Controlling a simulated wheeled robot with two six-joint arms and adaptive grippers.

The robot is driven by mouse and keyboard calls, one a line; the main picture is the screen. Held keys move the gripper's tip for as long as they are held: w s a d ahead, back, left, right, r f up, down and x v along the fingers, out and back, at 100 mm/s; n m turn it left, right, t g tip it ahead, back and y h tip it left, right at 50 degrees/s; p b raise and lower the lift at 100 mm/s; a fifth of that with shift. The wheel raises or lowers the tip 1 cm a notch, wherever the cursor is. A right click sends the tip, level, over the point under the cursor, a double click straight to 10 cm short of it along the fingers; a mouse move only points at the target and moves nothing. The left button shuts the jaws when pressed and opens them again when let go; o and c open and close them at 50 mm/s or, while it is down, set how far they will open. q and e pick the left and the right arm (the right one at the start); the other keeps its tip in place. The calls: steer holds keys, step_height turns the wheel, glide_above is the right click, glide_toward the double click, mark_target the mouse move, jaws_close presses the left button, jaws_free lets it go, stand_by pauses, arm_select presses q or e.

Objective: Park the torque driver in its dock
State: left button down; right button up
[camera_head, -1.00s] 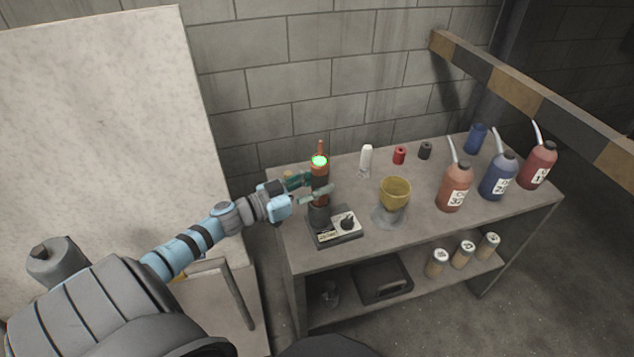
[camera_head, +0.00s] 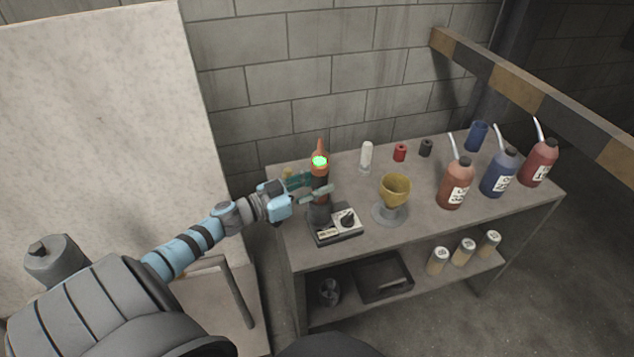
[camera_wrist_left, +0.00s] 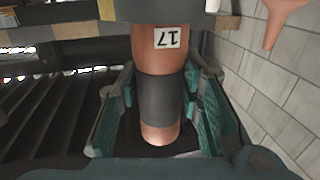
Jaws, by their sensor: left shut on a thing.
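The torque driver (camera_head: 320,172) is orange and dark grey with a lit green ring near its top. It stands upright over the dock (camera_head: 336,226), a dark base with a light panel and a black knob. My left gripper (camera_head: 313,188) is shut on the driver, its teal fingers on either side. In the left wrist view the driver (camera_wrist_left: 160,95) shows a label reading 17 and a dark grey band between the fingers (camera_wrist_left: 160,112). The driver's lower end meets the dock's cup; I cannot tell how deep it sits. My right gripper is not in view.
The table (camera_head: 430,215) also holds a yellow cup (camera_head: 395,189), a white bottle (camera_head: 366,157), small red (camera_head: 400,152) and black (camera_head: 426,148) cylinders, and several spouted bottles (camera_head: 456,185). A striped beam (camera_head: 520,88) crosses at right. A black tray (camera_head: 384,278) lies on the lower shelf.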

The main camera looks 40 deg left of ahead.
arm_select(q)
steer(key=shift+f, duration=0.1)
steer(key=c, duration=1.1)
jaws_free()
steer(key=shift+o, duration=0.2)
steer(key=shift+s+a+f, duration=0.15)
steer(key=shift+s, duration=0.25)
steer(key=v, duration=1.1)
